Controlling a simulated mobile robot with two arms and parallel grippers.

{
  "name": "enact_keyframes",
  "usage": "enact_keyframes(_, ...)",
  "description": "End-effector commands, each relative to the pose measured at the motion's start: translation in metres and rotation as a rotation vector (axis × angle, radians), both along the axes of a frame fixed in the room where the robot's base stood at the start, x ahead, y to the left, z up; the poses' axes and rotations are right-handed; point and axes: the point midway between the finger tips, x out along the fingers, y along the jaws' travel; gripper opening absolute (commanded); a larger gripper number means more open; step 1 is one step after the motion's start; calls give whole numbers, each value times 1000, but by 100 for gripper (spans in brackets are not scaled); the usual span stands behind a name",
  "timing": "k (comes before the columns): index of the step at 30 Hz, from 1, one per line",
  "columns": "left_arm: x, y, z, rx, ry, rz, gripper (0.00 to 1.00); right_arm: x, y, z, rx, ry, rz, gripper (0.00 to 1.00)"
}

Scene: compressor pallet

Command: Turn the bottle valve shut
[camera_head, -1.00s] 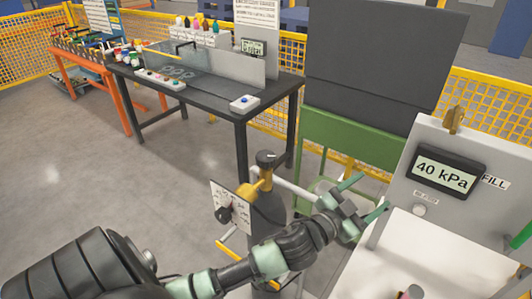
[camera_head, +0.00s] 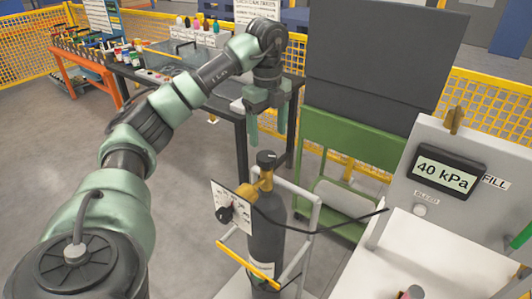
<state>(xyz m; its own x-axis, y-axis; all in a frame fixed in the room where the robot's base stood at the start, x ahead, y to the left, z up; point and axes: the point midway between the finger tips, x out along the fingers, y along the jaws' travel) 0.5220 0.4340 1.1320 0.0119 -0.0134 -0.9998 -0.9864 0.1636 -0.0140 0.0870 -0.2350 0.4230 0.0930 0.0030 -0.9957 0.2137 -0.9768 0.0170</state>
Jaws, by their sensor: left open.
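The gas bottle (camera_head: 265,240) is a dark upright cylinder in a white-railed cart at the lower middle. On its neck is a brass valve body (camera_head: 247,192) with a black round handwheel (camera_head: 266,158) on top. A black knob (camera_head: 224,214) sits on a white plate to the left of the valve. My left gripper (camera_head: 268,132) hangs above the handwheel with its two green fingers pointing down. It is open and empty, with its fingertips apart and seemingly clear of the handwheel. My right gripper is not seen.
A white panel (camera_head: 400,195) at the right carries a display (camera_head: 447,172) reading 40 kPa, with FILL and BLEED labels. A black hose runs from the bottle toward it. A green cart (camera_head: 350,140) and a dark workbench (camera_head: 170,113) stand behind. Open floor lies at the left.

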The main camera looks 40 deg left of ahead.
Motion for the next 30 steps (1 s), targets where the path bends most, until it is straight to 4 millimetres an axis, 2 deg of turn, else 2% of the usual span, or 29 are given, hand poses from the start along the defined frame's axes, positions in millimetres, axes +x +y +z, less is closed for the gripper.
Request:
enact_keyframes(2,-3,6,-5,15,13,18,71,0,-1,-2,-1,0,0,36)
enact_keyframes(6,-5,5,-26,16,18,18,71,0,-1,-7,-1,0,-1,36)
enact_keyframes(15,-4,5,-65,14,13,16,71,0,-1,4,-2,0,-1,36)
enact_keyframes(19,-3,5,-73,14,11,15,71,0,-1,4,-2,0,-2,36)
enact_keyframes(26,-3,4,-75,14,10,14,71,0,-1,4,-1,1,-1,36)
enact_keyframes(27,-3,4,-75,14,10,14,68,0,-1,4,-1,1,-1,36)
enact_keyframes(30,-3,4,-75,13,10,14,40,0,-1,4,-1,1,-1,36)
